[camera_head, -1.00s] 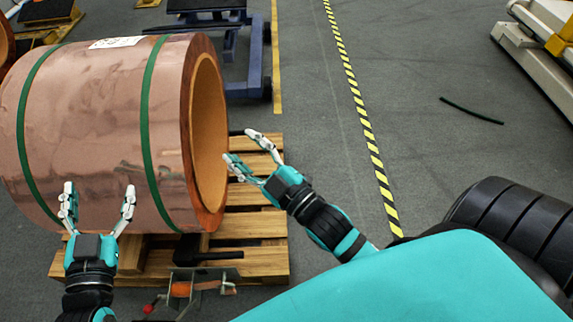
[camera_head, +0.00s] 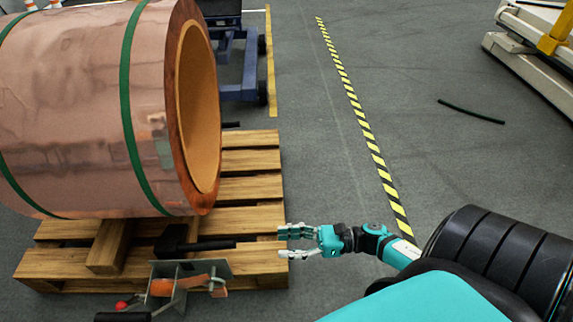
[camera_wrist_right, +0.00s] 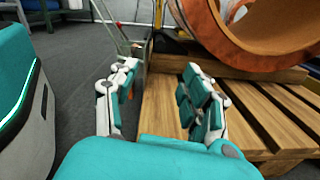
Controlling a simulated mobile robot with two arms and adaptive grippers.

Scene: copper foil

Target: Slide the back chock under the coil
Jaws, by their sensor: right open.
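The copper coil (camera_head: 70,110) with green straps lies on its side on the wooden pallet (camera_head: 255,188); its edge also shows in the right wrist view (camera_wrist_right: 235,45). A black chock (camera_head: 172,240) with a handle pointing right lies on the pallet's near side. Beyond the coil only a short black handle end (camera_head: 231,125) shows, likely of the back chock; its body is hidden by the coil. My right gripper (camera_head: 284,243) is open and empty at the pallet's near right edge, right of the near chock's handle. My left gripper is out of view.
A metal holder with an orange part (camera_head: 178,287) stands at the pallet's near edge. A blue wheeled stand (camera_head: 250,65) is behind the coil. Grey floor is clear right of the pallet, up to the yellow-black tape (camera_head: 362,125).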

